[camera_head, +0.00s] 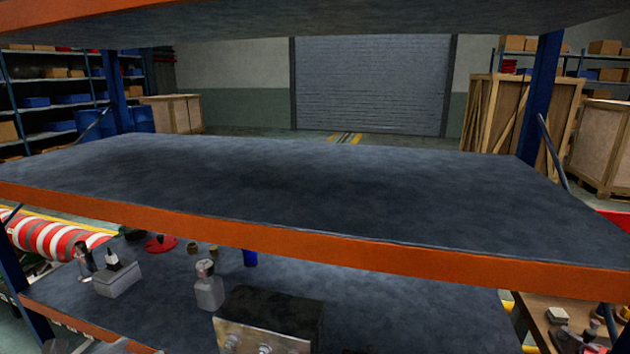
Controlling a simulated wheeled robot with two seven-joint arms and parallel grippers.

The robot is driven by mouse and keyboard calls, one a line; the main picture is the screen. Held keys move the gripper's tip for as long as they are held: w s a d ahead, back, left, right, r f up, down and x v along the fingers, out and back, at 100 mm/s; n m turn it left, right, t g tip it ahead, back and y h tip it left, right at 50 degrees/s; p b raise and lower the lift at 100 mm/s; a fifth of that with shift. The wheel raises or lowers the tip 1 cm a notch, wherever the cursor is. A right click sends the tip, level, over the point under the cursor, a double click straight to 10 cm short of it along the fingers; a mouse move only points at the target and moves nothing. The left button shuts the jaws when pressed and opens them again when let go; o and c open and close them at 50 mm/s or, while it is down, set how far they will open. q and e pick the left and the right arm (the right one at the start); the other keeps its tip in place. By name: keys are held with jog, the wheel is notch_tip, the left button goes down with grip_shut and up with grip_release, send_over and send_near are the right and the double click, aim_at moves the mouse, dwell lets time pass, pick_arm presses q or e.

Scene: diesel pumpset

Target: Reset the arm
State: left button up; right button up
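Neither of my grippers can be made out in the head view, and no arm clearly shows. The task names no object. An empty grey shelf board (290,190) with an orange front beam (300,241) spans the view in front of me.
Another shelf board (300,22) hangs above. The lower shelf (385,305) holds a black-topped box (270,310), a grey bottle-like part (208,290) and a light grey block (118,280). Blue posts (540,95) stand at the sides. A wooden table (545,310) is at lower right.

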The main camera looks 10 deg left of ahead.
pick_arm(q)
jog(key=w+a+f+n+g+y, duration=0.1)
jog(key=a+f+n+g+y, duration=0.15)
jog(key=a+f+n, duration=1.05)
jog(key=s+a+f+n+g+y, duration=0.1)
jog(key=s+f+n, duration=0.2)
jog(key=f+n, duration=0.35)
jog(key=s+a+f+n+g, duration=0.1)
jog(key=s+f+n+g, duration=0.2)
jog(key=f, duration=0.7)
jog(key=s+a+f+n+y, duration=0.1)
jog(key=s+f+n, duration=0.3)
jog(key=f, duration=0.5)
jog(key=s+d+f+n+g, duration=0.25)
jog(key=s+d+f, duration=0.25)
jog(key=s+f, duration=0.35)
jog(key=s+d+f+n+g, duration=0.2)
jog(key=s+d+f+n, duration=0.2)
jog(key=s+f, duration=0.5)
jog(key=s+d+f+n+g+h, duration=0.1)
jog(key=s+d+f, duration=0.3)
jog(key=d, duration=0.3)
jog(key=s+d+f+g+h, duration=0.1)
jog(key=s+d+f+g, duration=0.1)
jog(key=s+d+f, duration=0.3)
jog(key=w+d, duration=0.2)
jog(key=d, duration=0.6)
jog(key=shift+w+d+r+h, duration=0.25)
jog(key=shift+w+h, duration=0.05)
jog(key=shift+h, duration=0.15)
